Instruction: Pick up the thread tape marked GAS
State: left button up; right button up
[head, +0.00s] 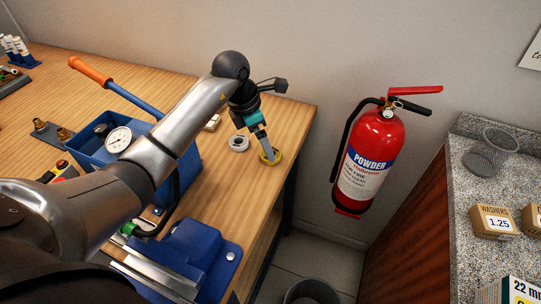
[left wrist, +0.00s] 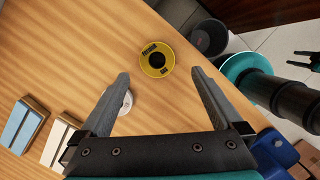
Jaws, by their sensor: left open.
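A yellow ring-shaped tape roll (left wrist: 145,67) lies flat on the wooden bench near its edge. It has dark print that is too small to read surely. In the head view the yellow roll (head: 276,158) is partly hidden by my left gripper (head: 263,147). In the left wrist view my left gripper (left wrist: 160,74) is open and empty, above the bench, with the yellow roll beyond and between its fingertips. A white roll (head: 238,143) lies to the left. It is partly hidden behind the left finger in the wrist view (left wrist: 127,102). A dark forked shape at the wrist view's right edge may be my right gripper (left wrist: 303,58).
A blue toolbox (head: 95,150) with a gauge and an orange-handled lever stands left on the bench (head: 215,185). A blue vise-like tool (head: 200,255) is in front. A red fire extinguisher (head: 370,165) hangs beyond the bench's right edge. Small boxes (left wrist: 22,126) lie near the rolls.

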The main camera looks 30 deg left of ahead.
pick_arm(q)
jog(key=shift+w+b+x, duration=0.15)
jog(key=shift+x, duration=1)
jog(key=shift+w+b+x, duration=0.1)
jog(key=shift+b+x, duration=0.05)
jog(key=shift+x, duration=1.05)
jog(key=shift+c, duration=0.4)
jog(key=shift+r, duration=0.1)
jog(key=c, duration=1.3)
